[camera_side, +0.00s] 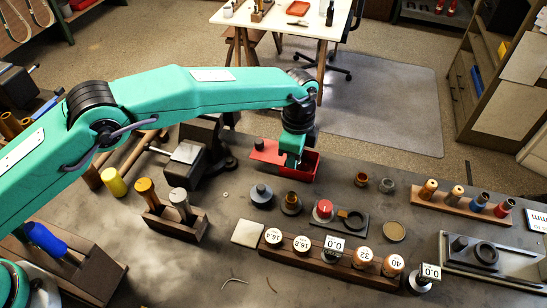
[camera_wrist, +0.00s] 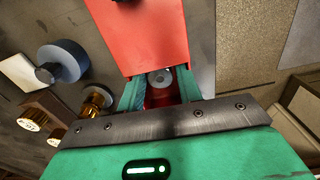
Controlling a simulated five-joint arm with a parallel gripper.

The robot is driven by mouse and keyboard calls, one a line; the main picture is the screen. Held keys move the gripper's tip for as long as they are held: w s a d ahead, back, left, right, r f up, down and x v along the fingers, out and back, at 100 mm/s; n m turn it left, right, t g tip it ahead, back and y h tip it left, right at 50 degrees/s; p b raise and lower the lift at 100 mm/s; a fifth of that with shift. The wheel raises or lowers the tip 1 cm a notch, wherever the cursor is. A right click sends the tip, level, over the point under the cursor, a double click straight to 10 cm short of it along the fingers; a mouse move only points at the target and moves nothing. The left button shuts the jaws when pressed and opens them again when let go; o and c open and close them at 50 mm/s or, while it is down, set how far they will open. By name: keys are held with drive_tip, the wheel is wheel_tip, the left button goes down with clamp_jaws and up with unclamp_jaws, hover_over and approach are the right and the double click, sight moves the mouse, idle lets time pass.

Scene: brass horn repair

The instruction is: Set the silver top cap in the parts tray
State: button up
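The cap is hidden in the side view.
A dark grey knobbed part (camera_side: 261,195) and a brass fitting (camera_side: 291,204) stand just in front of the tray. A wooden rack of labelled pieces (camera_side: 317,262) lies nearer the front. A vise (camera_side: 200,150) is left of the tray.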

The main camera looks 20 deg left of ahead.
drive_tip(key=shift+r, duration=0.15)
wheel_tip(320, 180, up, 12)
idle(0.7)
idle(0.5)
